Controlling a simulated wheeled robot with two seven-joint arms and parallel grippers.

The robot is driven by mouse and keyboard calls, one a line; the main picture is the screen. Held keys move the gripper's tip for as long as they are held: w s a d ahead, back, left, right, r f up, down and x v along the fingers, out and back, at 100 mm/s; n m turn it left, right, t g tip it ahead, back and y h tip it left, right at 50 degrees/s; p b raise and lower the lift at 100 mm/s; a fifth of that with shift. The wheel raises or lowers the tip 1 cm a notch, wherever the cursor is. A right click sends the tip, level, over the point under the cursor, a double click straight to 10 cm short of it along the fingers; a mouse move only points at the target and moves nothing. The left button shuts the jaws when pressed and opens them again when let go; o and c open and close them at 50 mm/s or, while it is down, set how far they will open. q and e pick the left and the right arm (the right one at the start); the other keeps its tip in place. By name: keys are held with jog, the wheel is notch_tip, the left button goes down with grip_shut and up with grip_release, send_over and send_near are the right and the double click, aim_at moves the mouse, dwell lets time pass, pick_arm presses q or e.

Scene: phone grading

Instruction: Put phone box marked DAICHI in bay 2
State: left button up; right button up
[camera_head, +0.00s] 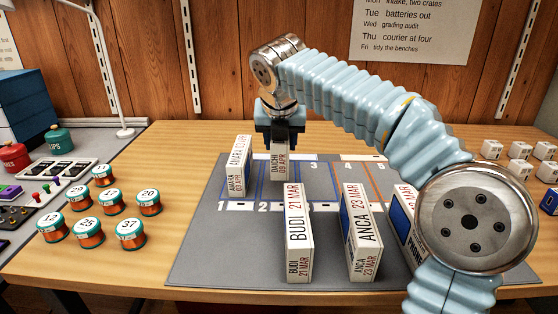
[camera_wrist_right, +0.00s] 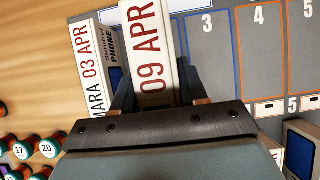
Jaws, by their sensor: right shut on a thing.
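The DAICHI phone box (camera_head: 281,163), white with "09 APR" in red, is upright in my right gripper (camera_head: 280,142), which is shut on its top. It also shows in the right wrist view (camera_wrist_right: 150,60) between the fingers. In the head view the box is over the blue-outlined bay 2 (camera_head: 268,193) on the grey mat. I cannot tell whether its bottom touches the mat. The front label "2" (camera_head: 263,207) shows in front of it. My left gripper is not in view.
The AMARA box (camera_head: 237,170) stands upright in bay 1, just left. The BUDI box (camera_head: 299,240), ANCA box (camera_head: 360,235) and another box (camera_head: 402,220) stand at the mat's front. Bays 3 (camera_head: 313,185), 4 and 5 look empty. Several copper spools (camera_head: 110,200) are at left.

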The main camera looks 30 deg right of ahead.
aim_at(281, 145)
jog(key=shift+x, duration=0.75)
jog(key=x, duration=0.2)
jog(key=b+x, duration=0.1)
jog(key=x, duration=0.1)
jog(key=shift+s+a+f, duration=0.1)
jog(key=shift+a+f, duration=0.1)
jog(key=shift+a, duration=0.1)
jog(key=shift+f, duration=0.25)
jog(key=shift+f, duration=0.15)
jog(key=o, duration=1.3)
jog(key=shift+c, duration=0.2)
jog(key=shift+s+a+r, duration=0.1)
jog(key=shift+s+r, duration=0.05)
jog(key=shift+r, duration=0.25)
jog(key=p+v, duration=0.2)
jog(key=v, duration=0.9)
jog(key=shift+s+r, duration=0.15)
